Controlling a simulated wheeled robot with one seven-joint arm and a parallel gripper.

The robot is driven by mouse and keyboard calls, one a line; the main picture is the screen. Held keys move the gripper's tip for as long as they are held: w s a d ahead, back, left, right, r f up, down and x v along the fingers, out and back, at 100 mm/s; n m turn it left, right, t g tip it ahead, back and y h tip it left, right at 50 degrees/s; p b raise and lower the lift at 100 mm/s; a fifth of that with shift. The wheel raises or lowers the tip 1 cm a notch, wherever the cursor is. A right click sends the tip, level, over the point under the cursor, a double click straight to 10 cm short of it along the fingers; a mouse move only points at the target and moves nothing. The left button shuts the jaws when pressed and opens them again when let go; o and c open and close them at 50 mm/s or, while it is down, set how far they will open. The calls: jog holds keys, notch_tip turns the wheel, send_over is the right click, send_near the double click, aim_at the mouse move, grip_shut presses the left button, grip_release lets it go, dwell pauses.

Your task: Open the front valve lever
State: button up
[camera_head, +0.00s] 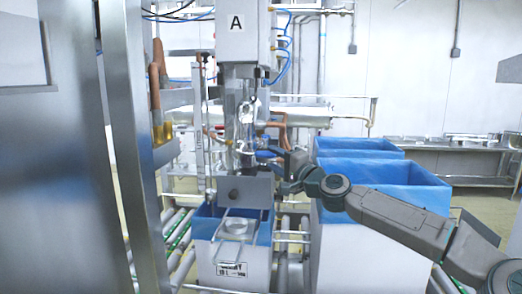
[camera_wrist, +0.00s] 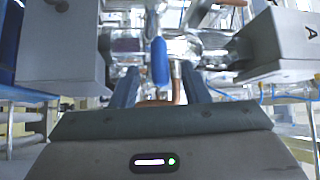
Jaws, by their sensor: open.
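The front valve lever shows in the wrist view as a blue handle (camera_wrist: 159,60) pointing toward my camera, in line with the gap between my fingers. My gripper (camera_wrist: 160,74) is open, with one dark finger on each side of that handle. I cannot tell whether either finger touches it. In the head view my gripper (camera_head: 264,152) is at the front of the metal filling machine (camera_head: 240,110), to the right of its clear tube. The lever is too small and crowded to make out clearly there.
A blue-lined box (camera_head: 204,228) stands on rollers below the machine. Larger blue-lined boxes (camera_head: 345,235) stand under my arm at right. A steel post (camera_head: 130,150) and panel fill the left. A metal table (camera_head: 450,148) stands at the back right.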

aim_at(262, 152)
jog(key=p+x, duration=0.1)
jog(key=x, duration=0.5)
jog(key=shift+w+a+p, duration=0.1)
jog(key=shift+a+p, duration=0.15)
jog(key=shift+p, duration=0.1)
grip_shut()
